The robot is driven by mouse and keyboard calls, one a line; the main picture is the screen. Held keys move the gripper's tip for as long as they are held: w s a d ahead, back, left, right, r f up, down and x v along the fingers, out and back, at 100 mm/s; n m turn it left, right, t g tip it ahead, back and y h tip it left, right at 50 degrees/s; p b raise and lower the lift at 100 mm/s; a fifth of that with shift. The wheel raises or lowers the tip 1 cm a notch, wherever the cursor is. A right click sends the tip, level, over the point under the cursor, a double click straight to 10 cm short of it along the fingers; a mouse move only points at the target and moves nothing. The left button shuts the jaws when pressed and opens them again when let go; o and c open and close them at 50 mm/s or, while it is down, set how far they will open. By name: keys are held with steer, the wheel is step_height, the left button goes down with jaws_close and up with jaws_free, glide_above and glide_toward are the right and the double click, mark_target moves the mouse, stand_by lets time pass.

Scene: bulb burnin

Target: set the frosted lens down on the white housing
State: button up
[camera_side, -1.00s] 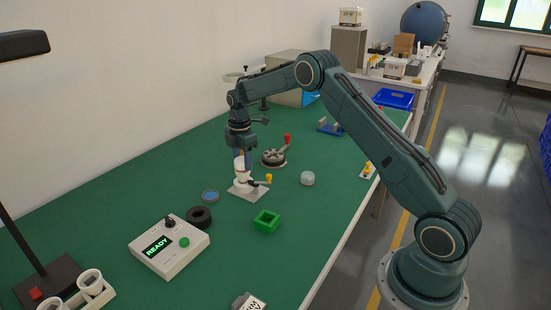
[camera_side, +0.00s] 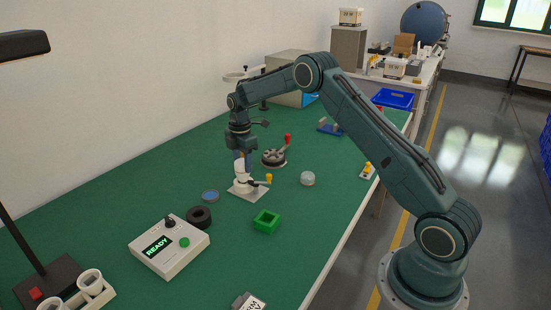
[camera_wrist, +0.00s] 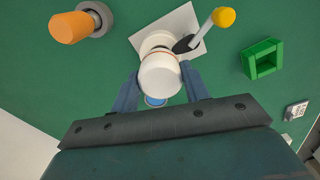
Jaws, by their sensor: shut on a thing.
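The frosted lens (camera_wrist: 160,77) is a white, round-ended piece between the two blue fingers of my gripper (camera_wrist: 161,92) in the wrist view. My gripper, also in the side view (camera_side: 241,155), is shut on it directly above the white housing. The white housing (camera_side: 243,180) stands on a pale square plate with a yellow-knobbed lever; in the wrist view, part of the housing (camera_wrist: 157,41) shows behind the lens. The lens hides the rest. I cannot tell whether lens and housing touch.
A red-handled round fixture (camera_side: 275,157) stands behind the housing. A greyish dome (camera_side: 307,178) is to the right, a green square holder (camera_side: 266,222) in front. A blue disc (camera_side: 210,196), black ring (camera_side: 199,217) and READY tester (camera_side: 169,246) lie to the left.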

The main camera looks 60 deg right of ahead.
mark_target(242, 161)
steer(key=o, duration=1)
step_height(242, 161, up, 14)
stand_by(0.5)
